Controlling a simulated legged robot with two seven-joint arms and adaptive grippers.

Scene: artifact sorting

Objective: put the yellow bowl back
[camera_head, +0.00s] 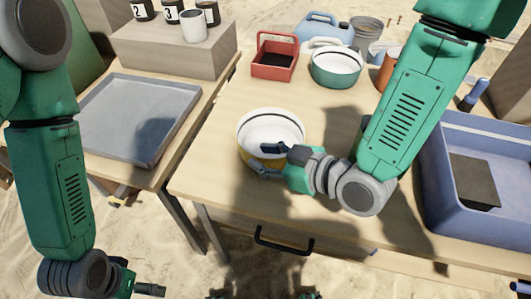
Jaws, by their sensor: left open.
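The yellow bowl (243,148), white inside with a dark line near its rim, stands upright on the wooden table left of centre. My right gripper (264,160) is at its near right side. One dark finger lies over the inside of the bowl and the other is outside, low in front of the yellow wall. The wall is between the fingers, but I cannot tell whether they press on it. The gripper hides part of the near rim. My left gripper (140,290) is open and empty at the bottom left edge, partly cut off, away from the bowl.
A grey tray (98,112) lies on the left table beyond a gap. A red caddy (275,62), a green bowl (336,70) and a blue jug (322,27) stand at the back. A blue bin (446,130) is right. Numbered cups sit on a box (160,48).

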